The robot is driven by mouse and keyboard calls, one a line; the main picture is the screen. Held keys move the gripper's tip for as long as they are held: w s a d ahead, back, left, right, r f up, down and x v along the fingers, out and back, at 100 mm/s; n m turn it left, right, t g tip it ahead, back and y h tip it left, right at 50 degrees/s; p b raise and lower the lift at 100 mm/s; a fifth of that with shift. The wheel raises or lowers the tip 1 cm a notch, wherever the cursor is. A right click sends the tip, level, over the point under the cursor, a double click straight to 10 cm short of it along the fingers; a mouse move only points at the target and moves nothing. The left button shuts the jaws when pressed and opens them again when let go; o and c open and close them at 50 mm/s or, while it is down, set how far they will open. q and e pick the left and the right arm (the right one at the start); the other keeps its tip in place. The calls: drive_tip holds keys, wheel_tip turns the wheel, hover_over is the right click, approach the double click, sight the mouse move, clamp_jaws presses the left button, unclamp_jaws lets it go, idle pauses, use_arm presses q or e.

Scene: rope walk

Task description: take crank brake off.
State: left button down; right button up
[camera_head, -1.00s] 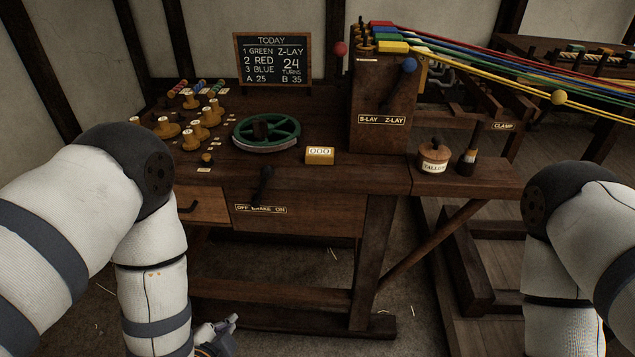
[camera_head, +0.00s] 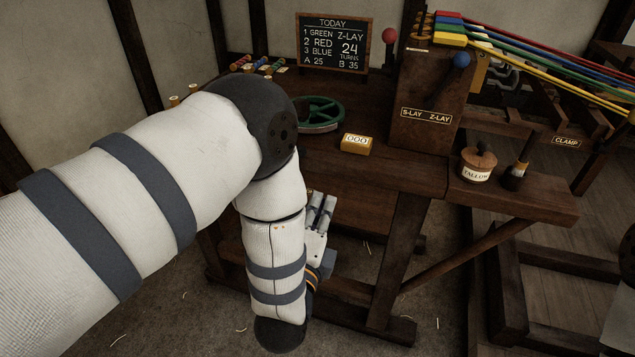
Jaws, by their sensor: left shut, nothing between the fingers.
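The crank's green wheel (camera_head: 322,104) lies flat on the bench, partly covered by my left arm. The brake lever and its OFF/ON label on the bench front are hidden behind my left arm and hand. My left gripper (camera_head: 321,200) points upward in front of the bench front, below the wheel. Its fingers are together and empty. I cannot tell how far it is from the hidden lever.
A yellow counter (camera_head: 357,144) reading 000 sits on the bench (camera_head: 400,171). A wooden lay box (camera_head: 424,105) with a blue-knobbed lever stands behind it. A tallow pot (camera_head: 478,164) and brush (camera_head: 516,172) stand on the right shelf. A chalkboard (camera_head: 333,44) is at the back.

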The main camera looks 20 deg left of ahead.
use_arm(q)
drive_tip(key=w+a, duration=0.1)
drive_tip(key=w, duration=0.2)
drive_tip(key=w+a, duration=0.1)
drive_tip(key=w, duration=0.2)
drive_tip(key=w+a, duration=0.1)
drive_tip(key=w, duration=0.2)
drive_tip(key=shift+w+r, duration=0.25)
drive_tip(key=shift+r, duration=0.15)
drive_tip(key=shift+w+a, duration=0.1)
drive_tip(key=shift+a, duration=0.55)
use_arm(e)
drive_tip(key=shift+s+f, duration=0.3)
use_arm(q)
drive_tip(key=shift+f, duration=0.1)
use_arm(e)
drive_tip(key=shift+s, duration=0.1)
